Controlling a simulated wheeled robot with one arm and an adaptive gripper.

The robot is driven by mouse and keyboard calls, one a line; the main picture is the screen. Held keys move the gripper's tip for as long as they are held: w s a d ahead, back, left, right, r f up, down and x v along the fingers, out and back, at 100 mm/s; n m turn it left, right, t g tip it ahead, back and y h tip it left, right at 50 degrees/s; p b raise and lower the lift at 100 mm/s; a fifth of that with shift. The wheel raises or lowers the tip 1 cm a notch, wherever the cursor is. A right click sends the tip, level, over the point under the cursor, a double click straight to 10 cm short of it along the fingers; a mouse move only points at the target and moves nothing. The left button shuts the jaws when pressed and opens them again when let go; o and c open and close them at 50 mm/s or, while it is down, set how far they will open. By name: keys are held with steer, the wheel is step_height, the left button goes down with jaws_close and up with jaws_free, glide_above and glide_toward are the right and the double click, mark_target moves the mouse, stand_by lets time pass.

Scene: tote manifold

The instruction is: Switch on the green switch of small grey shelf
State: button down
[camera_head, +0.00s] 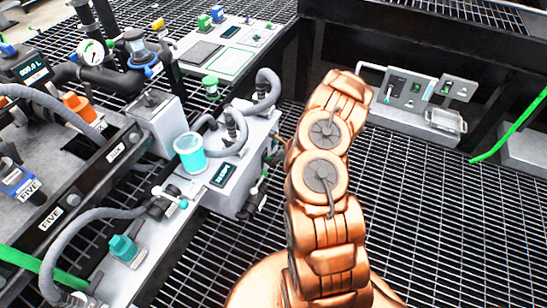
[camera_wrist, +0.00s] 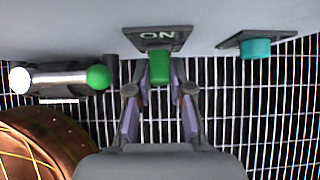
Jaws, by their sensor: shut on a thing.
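In the wrist view, a small green switch (camera_wrist: 160,70) stands out from a dark plate (camera_wrist: 157,38) lettered "ON" on a grey surface (camera_wrist: 75,22). My gripper (camera_wrist: 160,92) has one finger on each side of the green switch and is shut on it. In the head view my copper arm (camera_head: 323,175) reaches up and away, and it hides my gripper. A small grey panel unit (camera_head: 415,95) with green-marked controls stands at the upper right. I cannot tell for sure that it is the surface in the wrist view.
In the wrist view a metal lever with a green ball (camera_wrist: 99,77) is left of the switch, and a teal knob (camera_wrist: 256,48) is on the right. In the head view, a grey box (camera_head: 245,150) with hoses stands left of my arm. Bare grating (camera_head: 440,220) lies to the right.

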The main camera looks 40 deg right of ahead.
stand_by(0.4)
steer(key=c, duration=1)
jaws_free()
steer(key=shift+c, duration=0.2)
steer(key=v, duration=1.2)
steer(key=shift+w+a, duration=0.1)
